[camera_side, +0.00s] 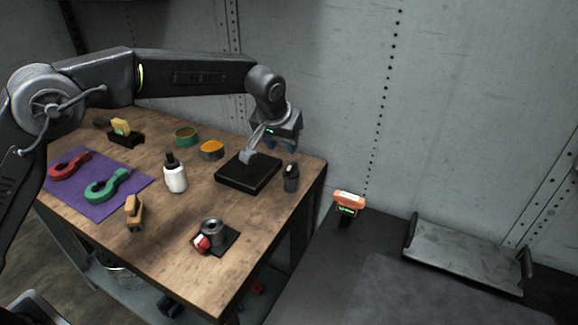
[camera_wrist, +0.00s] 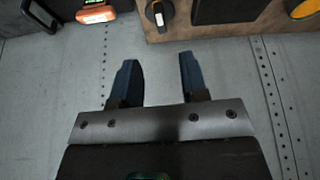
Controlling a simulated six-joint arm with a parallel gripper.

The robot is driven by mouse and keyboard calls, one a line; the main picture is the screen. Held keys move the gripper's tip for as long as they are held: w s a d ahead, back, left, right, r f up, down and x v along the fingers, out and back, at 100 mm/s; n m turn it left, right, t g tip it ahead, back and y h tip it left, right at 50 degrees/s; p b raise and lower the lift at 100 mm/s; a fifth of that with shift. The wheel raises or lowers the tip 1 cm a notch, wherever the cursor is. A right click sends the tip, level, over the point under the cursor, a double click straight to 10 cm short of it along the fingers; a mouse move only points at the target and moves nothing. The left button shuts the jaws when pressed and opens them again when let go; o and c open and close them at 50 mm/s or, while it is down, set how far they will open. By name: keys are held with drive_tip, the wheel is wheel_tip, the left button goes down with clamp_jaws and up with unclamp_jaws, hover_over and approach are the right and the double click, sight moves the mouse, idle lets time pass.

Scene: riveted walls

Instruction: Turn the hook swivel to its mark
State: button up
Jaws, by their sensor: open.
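I cannot tell for sure which thing is the hook swivel. No mark for the swivel is clear.
A small dark cylinder (camera_side: 291,180) stands near the right edge; the wrist view shows it too (camera_wrist: 160,13). A white bottle (camera_side: 175,176), a yellow-topped round tin (camera_side: 211,150) and a purple mat (camera_side: 70,195) lie left. An orange device (camera_side: 349,201) is beyond the table.

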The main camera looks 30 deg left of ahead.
sight(289, 168)
drive_tip(key=x, duration=1)
drive_tip(key=shift+w+f, duration=0.1)
drive_tip(key=shift+f, duration=0.25)
drive_tip(key=shift+c, duration=0.3)
clamp_jaws()
